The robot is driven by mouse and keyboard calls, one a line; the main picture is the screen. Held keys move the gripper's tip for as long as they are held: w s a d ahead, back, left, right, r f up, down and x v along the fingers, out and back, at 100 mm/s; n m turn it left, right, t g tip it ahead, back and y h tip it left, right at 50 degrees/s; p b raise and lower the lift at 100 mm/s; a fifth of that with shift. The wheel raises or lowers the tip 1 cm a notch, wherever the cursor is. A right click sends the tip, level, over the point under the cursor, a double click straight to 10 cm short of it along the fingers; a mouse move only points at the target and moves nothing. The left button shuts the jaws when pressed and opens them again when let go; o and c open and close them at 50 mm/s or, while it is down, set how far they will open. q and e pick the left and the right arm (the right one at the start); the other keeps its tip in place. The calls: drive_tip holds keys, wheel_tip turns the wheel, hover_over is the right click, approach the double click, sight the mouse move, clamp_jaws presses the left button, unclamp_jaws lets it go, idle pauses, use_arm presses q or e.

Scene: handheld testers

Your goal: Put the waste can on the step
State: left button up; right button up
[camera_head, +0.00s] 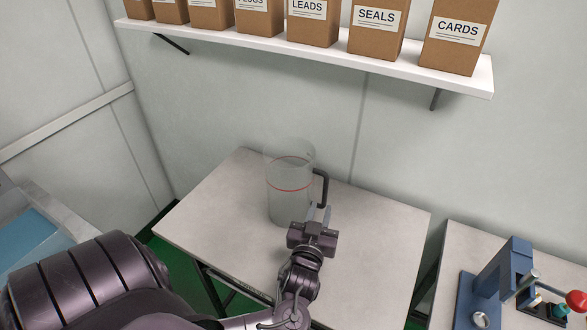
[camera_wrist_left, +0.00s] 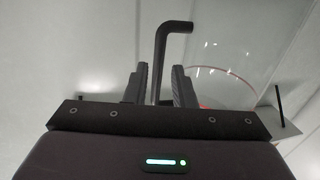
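The waste can appears to be the clear cylindrical vessel (camera_head: 288,195) with a red ring and a dark side handle (camera_head: 322,188). It stands upright on the pale table (camera_head: 215,225). My left gripper (camera_head: 319,214) is at the handle on the can's near right side. In the left wrist view the handle (camera_wrist_left: 160,55) runs down between the fingers of my left gripper (camera_wrist_left: 160,88), with narrow gaps on both sides. The clear wall (camera_wrist_left: 232,50) is to the right. My right gripper is not in view. I cannot identify a step.
A wall shelf (camera_head: 300,45) above holds several labelled cardboard boxes (camera_head: 376,28). A second table (camera_head: 455,255) at the right carries a blue press-like device (camera_head: 495,285). A blue-topped unit (camera_head: 25,240) is at the left. The table around the vessel is clear.

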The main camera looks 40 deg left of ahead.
sight(324, 200)
use_arm(q)
drive_tip(key=p+x, duration=0.1)
drive_tip(key=x, duration=0.6)
drive_tip(key=shift+w+a+f, duration=0.1)
drive_tip(key=shift+w+f, duration=0.1)
drive_tip(key=shift+w, duration=0.05)
clamp_jaws()
